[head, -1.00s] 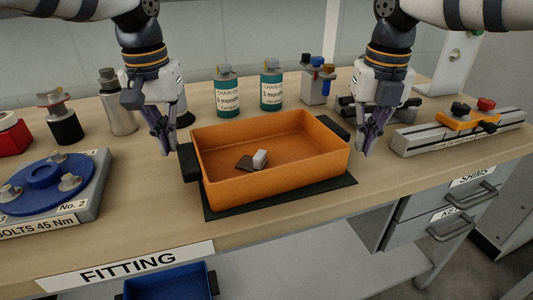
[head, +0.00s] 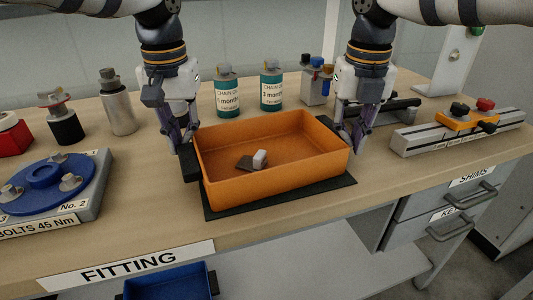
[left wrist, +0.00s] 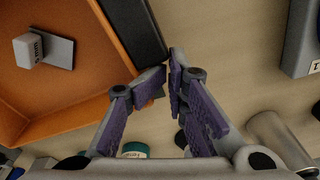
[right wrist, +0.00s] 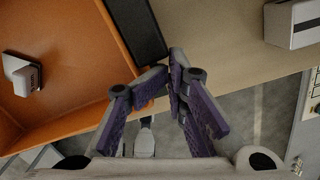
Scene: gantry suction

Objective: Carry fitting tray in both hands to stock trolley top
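The orange fitting tray (head: 275,187) sits level on a dark mat (head: 330,187) on the bench, with a small grey-white block (head: 260,158) and a dark flat piece (head: 244,163) inside. My left gripper (head: 187,147) is at the tray's left black handle (head: 190,166); this handle also shows in the left wrist view (left wrist: 133,28). My right gripper (head: 352,145) is at the right end, by the other black handle (right wrist: 137,28). In both wrist views the fingertips are nearly together at the handle's outer edge. No handle shows clamped between them. The stock trolley is not identifiable.
Two chain-oil cans (head: 228,96) and a grey block with coloured knobs (head: 317,82) stand behind the tray. A blue-topped bolt fixture (head: 45,180) is at left. A grey rail with an orange clamp (head: 450,130) is at right. The bench front strip is clear.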

